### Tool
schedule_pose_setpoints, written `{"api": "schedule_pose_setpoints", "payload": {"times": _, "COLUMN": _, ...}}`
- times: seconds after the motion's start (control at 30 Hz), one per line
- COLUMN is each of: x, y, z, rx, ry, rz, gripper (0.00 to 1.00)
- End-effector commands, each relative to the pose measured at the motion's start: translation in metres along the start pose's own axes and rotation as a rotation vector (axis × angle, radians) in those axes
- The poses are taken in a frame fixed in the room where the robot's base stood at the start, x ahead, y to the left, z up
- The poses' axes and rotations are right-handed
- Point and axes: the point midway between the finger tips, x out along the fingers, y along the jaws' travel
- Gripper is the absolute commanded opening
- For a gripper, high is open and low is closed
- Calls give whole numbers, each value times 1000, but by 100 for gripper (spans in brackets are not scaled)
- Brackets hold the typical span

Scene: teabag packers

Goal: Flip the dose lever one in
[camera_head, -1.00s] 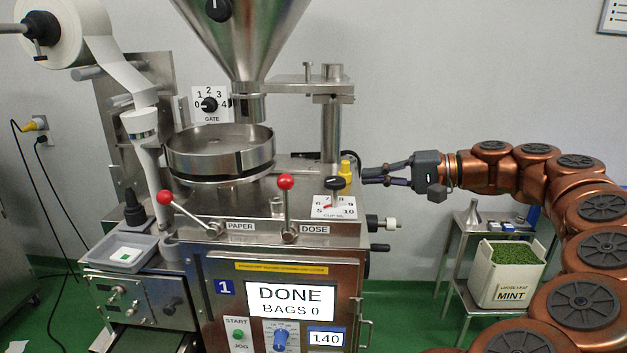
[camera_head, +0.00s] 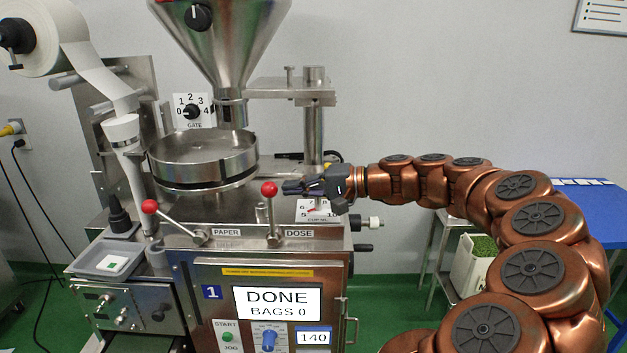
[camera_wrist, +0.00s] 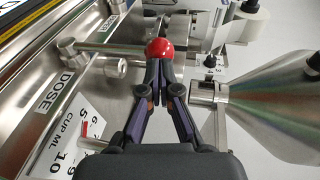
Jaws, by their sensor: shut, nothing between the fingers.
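The dose lever (camera_head: 271,212) is a metal rod with a red ball (camera_head: 269,188), standing nearly upright behind the DOSE label (camera_head: 299,233) on the machine top. My gripper (camera_head: 284,187) reaches in from the right, its fingers shut and empty, with the tips just right of the ball. In the wrist view the red ball (camera_wrist: 159,47) lies straight ahead of my closed fingertips (camera_wrist: 159,66). They are at or very close to the ball; I cannot tell whether they touch. The lever rod (camera_wrist: 110,48) runs left from the ball to its pivot.
The paper lever (camera_head: 175,220), also red-balled, leans left near the PAPER label. The cup dial plate (camera_head: 318,214) lies below my gripper. The hopper (camera_head: 222,50) and round pan (camera_head: 203,160) stand behind.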

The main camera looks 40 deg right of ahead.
Motion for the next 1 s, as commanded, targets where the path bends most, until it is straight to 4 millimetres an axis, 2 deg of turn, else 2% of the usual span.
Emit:
{"api": "schedule_pose_setpoints", "payload": {"times": 0.2, "x": 11, "y": 0, "z": 1, "rx": 0, "ry": -2, "rz": 0, "gripper": 0}}
{"api": "schedule_pose_setpoints", "payload": {"times": 0.67, "x": 13, "y": -1, "z": 1, "rx": -4, "ry": -2, "rz": 11, "gripper": 0}}
{"api": "schedule_pose_setpoints", "payload": {"times": 1.0, "x": 34, "y": -13, "z": 6, "rx": -36, "ry": -3, "rz": 160, "gripper": 0}}
